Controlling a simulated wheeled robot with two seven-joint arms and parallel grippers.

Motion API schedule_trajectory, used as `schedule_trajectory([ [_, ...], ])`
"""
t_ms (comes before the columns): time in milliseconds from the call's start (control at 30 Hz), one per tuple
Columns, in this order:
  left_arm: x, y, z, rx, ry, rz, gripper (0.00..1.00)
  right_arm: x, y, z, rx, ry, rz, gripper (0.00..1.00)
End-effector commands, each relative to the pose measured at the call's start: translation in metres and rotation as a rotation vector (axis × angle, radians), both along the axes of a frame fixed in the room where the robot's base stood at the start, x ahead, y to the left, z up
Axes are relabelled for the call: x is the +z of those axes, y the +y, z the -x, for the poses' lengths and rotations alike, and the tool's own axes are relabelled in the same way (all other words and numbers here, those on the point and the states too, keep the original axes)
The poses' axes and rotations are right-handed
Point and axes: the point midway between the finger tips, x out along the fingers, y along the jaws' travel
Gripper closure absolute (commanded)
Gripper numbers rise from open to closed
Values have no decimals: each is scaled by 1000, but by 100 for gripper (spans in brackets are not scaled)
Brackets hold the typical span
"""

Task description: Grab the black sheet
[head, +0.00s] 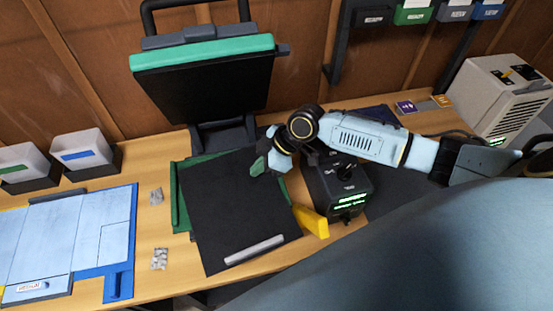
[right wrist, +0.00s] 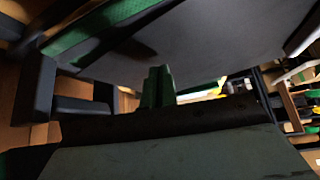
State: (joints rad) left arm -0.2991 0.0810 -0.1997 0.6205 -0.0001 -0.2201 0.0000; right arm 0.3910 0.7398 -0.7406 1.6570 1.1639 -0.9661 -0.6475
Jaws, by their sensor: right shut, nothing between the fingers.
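The black sheet (head: 235,210) lies on a green board (head: 180,205) on the wooden bench, turned a little so that its corners overhang the board. A light grey bar (head: 254,250) rests near its front edge. My right gripper (head: 258,167) is at the sheet's back right edge, its green fingertips shut and empty. The shut fingers (right wrist: 158,88) also show in the right wrist view, beside a broad dark surface that looks like the sheet. I cannot tell whether the fingertips touch it. My left gripper is not in view.
A press with a raised teal-edged lid (head: 205,80) stands behind the sheet. A black box with green displays (head: 338,188) and a yellow piece (head: 312,221) are close on the right. A blue board (head: 75,235) and two bins lie left. Small grey pieces (head: 159,258) sit between.

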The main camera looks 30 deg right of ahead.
Motion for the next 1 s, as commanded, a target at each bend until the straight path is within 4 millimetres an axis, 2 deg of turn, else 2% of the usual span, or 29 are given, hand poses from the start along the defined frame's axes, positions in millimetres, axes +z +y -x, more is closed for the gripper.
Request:
schedule_trajectory([
  [100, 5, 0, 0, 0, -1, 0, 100, 2, 23, -11, 1, -1, -2, 100],
  [233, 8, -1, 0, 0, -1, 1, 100, 1, 40, -19, 1, 0, 1, 100],
  [333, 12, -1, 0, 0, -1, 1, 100, -9, 36, -18, -2, 2, 2, 100],
  [400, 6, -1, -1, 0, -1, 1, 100, -15, 36, -18, -1, 0, 2, 100],
  [800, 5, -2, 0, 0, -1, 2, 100, -18, 35, -16, 0, 5, 4, 100],
  [1000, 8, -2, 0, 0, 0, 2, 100, -19, 16, -7, 0, 7, 9, 100],
])
